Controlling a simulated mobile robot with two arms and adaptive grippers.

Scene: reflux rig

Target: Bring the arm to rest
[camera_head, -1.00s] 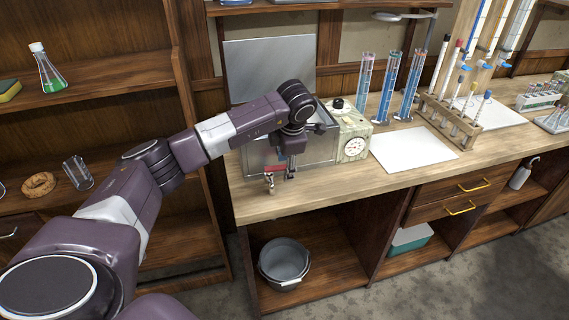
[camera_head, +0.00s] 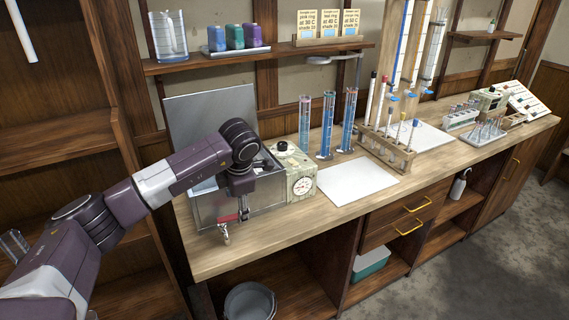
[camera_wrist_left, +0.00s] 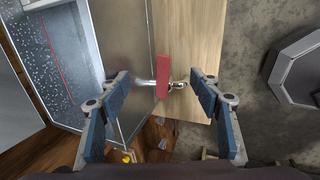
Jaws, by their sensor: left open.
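My left gripper (camera_head: 242,208) hangs from the purple and white arm at the front of the metal water bath (camera_head: 205,212). It is just beside the bath's tap with a red handle (camera_head: 228,217). In the left wrist view, the gripper (camera_wrist_left: 161,78) has its two blue-padded fingers wide apart. The red tap handle (camera_wrist_left: 163,77) lies in the space between them, with no finger seen touching it. My right gripper is in neither view.
The bath's dial box (camera_head: 301,185), cylinders (camera_head: 327,130) and a tube rack (camera_head: 388,150) stand along the bench. A white sheet (camera_head: 357,181) lies on bare wood. A shelf (camera_head: 280,50) runs above. A grey bucket (camera_head: 250,302) stands below.

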